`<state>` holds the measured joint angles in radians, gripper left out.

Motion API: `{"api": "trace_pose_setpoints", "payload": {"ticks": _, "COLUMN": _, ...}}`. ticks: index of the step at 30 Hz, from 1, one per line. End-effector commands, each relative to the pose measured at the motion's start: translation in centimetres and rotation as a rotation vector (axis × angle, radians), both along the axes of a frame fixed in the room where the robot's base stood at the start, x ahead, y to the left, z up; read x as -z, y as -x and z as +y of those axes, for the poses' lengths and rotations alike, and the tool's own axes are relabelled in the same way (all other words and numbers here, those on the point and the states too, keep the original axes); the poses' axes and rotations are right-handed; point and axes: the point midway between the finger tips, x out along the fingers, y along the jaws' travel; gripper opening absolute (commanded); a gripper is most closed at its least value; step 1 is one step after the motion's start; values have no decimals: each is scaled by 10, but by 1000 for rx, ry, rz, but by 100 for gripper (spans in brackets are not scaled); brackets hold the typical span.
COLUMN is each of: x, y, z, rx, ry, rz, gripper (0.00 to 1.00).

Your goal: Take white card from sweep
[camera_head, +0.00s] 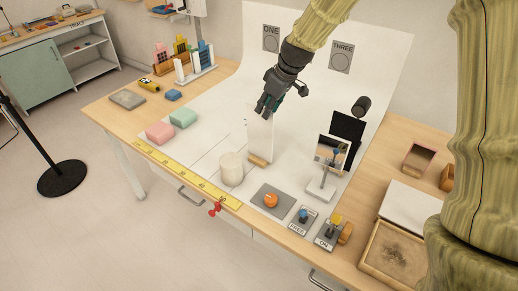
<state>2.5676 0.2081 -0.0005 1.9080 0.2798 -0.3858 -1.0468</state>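The white card (260,138) stands upright on the white sweep (215,125), with a small wooden block (258,160) at its foot. The sweep covers the table and curves up at the back. My dark gripper (265,109) comes down from above and its fingers are at the card's top edge. They overlap the card in this view. Whether they are closed on it or just around or in front of it cannot be told.
Pink (160,132) and green (183,117) blocks lie left. A yellow ruler (186,175) runs along the front.

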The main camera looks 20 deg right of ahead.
Motion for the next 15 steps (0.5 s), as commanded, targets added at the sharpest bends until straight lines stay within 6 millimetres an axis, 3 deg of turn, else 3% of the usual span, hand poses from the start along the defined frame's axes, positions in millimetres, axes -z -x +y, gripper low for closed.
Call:
{"api": "trace_pose_setpoints", "payload": {"ticks": 5, "x": 5, "y": -4, "z": 4, "rx": 1, "ry": 0, "rz": 1, "gripper": 32}}
{"api": "trace_pose_setpoints", "payload": {"ticks": 15, "x": 34, "y": -17, "z": 18, "rx": 0, "ry": -1, "rz": 2, "gripper": 32}}
